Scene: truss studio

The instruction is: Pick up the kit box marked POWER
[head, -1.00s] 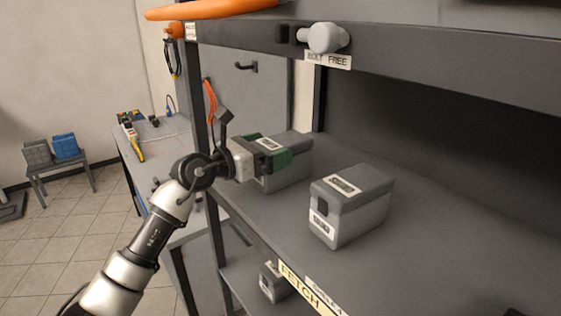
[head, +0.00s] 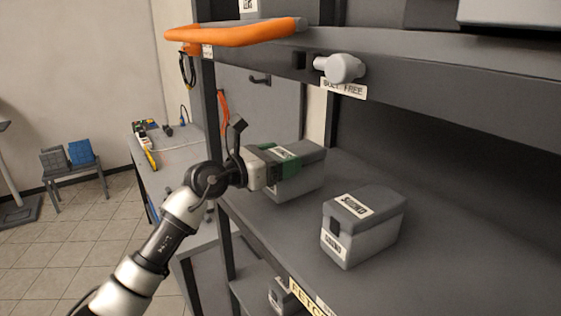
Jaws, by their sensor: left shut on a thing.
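A grey kit box (head: 310,180) is at the left end of the middle shelf, with a white label on its lid partly covered by my gripper, so I cannot read it. My left gripper (head: 286,164), with green fingers, is shut on this box near its lid. I cannot tell whether the box still touches the shelf. A second grey kit box (head: 374,238) stands on the shelf to the right, apart from the gripper; its white labels appear to read SOUND. My right gripper is not in view.
The shelf (head: 440,285) is clear around the right box. An upper shelf edge carries an orange bar (head: 235,36), a grey knob (head: 341,68) and a BOLT FREE label (head: 344,89). Another box (head: 283,297) is on the lower shelf. A side bench (head: 160,160) stands at the left.

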